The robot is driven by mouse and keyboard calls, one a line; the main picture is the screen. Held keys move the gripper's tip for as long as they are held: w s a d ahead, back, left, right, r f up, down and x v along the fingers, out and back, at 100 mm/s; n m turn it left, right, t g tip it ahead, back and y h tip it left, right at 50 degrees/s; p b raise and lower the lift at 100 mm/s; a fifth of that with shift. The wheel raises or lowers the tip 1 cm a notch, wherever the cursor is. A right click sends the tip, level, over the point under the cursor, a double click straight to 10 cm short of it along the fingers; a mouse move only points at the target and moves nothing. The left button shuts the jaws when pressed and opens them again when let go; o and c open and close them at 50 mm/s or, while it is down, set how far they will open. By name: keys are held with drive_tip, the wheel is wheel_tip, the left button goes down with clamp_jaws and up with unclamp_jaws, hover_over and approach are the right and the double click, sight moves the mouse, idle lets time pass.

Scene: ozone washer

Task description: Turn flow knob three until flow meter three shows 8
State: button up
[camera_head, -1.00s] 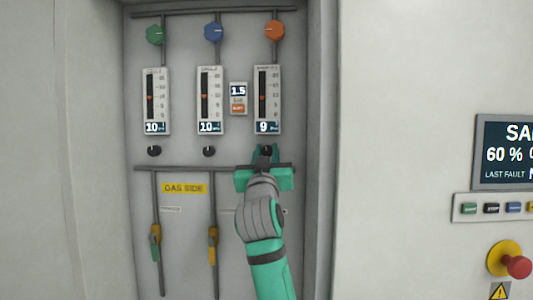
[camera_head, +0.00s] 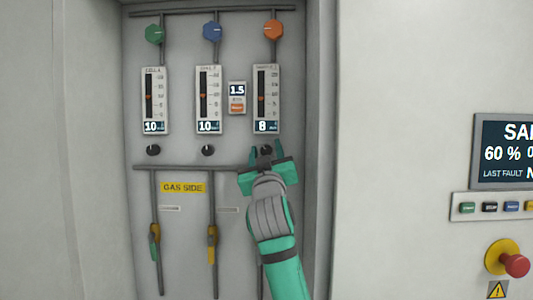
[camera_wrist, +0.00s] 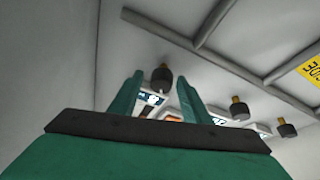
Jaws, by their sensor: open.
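Flow meter three (camera_head: 266,99) is the rightmost of the three white meters in the head view, and its display reads 8. Flow knob three (camera_head: 266,149) is the small black knob below it. My gripper (camera_head: 266,150) is open, with its two green fingers on either side of the knob in the head view. In the wrist view the black knob (camera_wrist: 162,77) shows beyond and between the open fingers (camera_wrist: 162,92), with a visible gap on both sides. The fingers do not appear to touch it.
Two other meters (camera_head: 209,99) (camera_head: 155,100) read 10, with black knobs (camera_head: 208,150) (camera_head: 153,150) below. A grey horizontal pipe (camera_head: 190,167) runs under the knobs. The recess wall (camera_head: 321,120) stands close on the right. A red stop button (camera_head: 516,265) is far right.

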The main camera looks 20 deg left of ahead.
drive_tip(key=v, duration=1)
drive_tip(key=shift+s+d+f, duration=0.15)
drive_tip(key=shift+s+f, duration=0.05)
drive_tip(key=shift+s, duration=0.15)
